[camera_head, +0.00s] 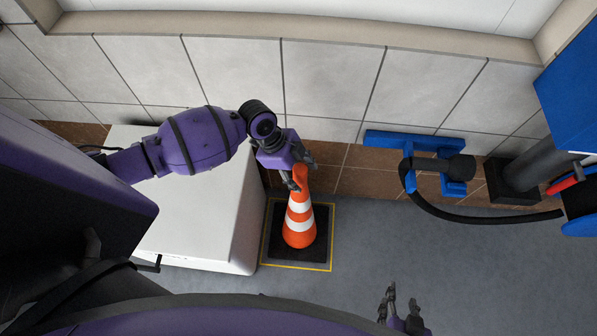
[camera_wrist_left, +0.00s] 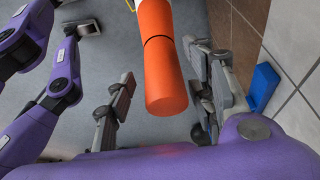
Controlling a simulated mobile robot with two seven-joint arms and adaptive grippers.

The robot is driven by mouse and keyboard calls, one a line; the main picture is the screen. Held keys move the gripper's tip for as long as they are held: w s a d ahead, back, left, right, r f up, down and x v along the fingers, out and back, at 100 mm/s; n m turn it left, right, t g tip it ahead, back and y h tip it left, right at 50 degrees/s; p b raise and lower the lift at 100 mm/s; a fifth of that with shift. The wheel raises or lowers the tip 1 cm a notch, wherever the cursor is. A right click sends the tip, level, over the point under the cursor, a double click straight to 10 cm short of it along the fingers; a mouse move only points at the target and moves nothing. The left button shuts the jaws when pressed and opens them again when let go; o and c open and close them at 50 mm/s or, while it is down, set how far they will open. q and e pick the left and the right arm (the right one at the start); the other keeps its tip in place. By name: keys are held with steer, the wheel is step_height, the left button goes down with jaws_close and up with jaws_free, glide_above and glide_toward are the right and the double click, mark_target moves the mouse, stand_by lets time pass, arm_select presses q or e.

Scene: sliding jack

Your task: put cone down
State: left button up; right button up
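The orange and white striped traffic cone (camera_head: 299,226) stands upright, its dark base over a dark square with a yellow outline (camera_head: 265,264) on the floor. I cannot tell the base's edge from the dark square. My left gripper (camera_head: 300,178) is at the cone's top. In the left wrist view the cone's orange tip (camera_wrist_left: 165,75) lies between the spread fingers of my left gripper (camera_wrist_left: 160,105). A clear gap shows on the left finger's side; the right finger is close to the cone. My right gripper (camera_head: 400,303) is empty at the lower right, its fingers apart.
A white box-like unit (camera_head: 205,215) stands left of the cone. A tiled wall (camera_head: 330,80) runs behind. A blue bracket (camera_head: 425,143) with a black hose (camera_head: 470,213) and a blue machine (camera_head: 575,90) are to the right. Grey floor (camera_head: 430,260) is clear right of the cone.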

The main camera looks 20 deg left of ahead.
arm_select(q)
steer(key=v, duration=1.2)
steer(key=shift+p, duration=0.3)
steer(key=shift+r, duration=0.1)
